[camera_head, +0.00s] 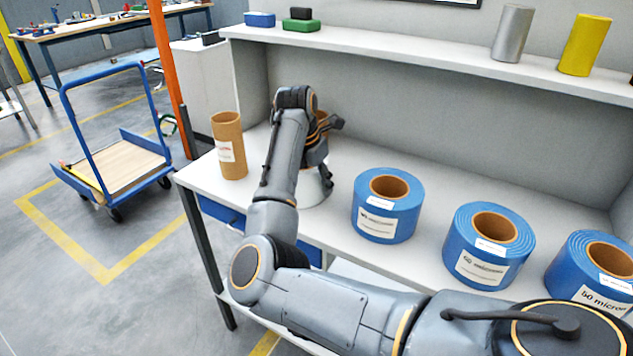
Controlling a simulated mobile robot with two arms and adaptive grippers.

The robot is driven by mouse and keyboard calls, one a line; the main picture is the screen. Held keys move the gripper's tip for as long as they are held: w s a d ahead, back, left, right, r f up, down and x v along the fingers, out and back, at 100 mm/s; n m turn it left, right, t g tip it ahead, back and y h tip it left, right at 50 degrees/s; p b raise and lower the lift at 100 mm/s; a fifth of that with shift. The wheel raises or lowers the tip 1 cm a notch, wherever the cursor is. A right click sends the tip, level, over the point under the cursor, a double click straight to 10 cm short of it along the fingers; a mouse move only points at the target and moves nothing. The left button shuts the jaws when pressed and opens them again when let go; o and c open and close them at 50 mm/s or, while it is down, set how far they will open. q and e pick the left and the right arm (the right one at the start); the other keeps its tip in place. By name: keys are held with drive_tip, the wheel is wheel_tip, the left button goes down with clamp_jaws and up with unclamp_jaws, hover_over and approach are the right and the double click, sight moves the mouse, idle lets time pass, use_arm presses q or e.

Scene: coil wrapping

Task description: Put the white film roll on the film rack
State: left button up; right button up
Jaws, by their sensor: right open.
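A white film roll (316,190) stands on the workbench top, mostly hidden behind my right gripper and arm; only its lower white side shows clearly. My right gripper (322,150) is open, with its dark fingers over and in front of the roll's upper part. I cannot tell whether the fingers touch it. A brown patch shows between the fingers; it may be the roll's core. My left gripper is not in view. I cannot make out which thing is the film rack; a raised shelf (420,58) runs above the bench, holding a silver roll (512,33) and a yellow roll (584,45).
A brown cardboard tube (228,146) stands left of the gripper on the bench (345,160). Blue rolls (387,205) line the bench to the right. An orange post (168,70) rises near the bench's left end. A blue cart (120,165) stands on the floor at left.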

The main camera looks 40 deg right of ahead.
drive_tip(key=p+v, duration=0.6)
drive_tip(key=v, duration=0.6)
drive_tip(key=shift+d, duration=0.1)
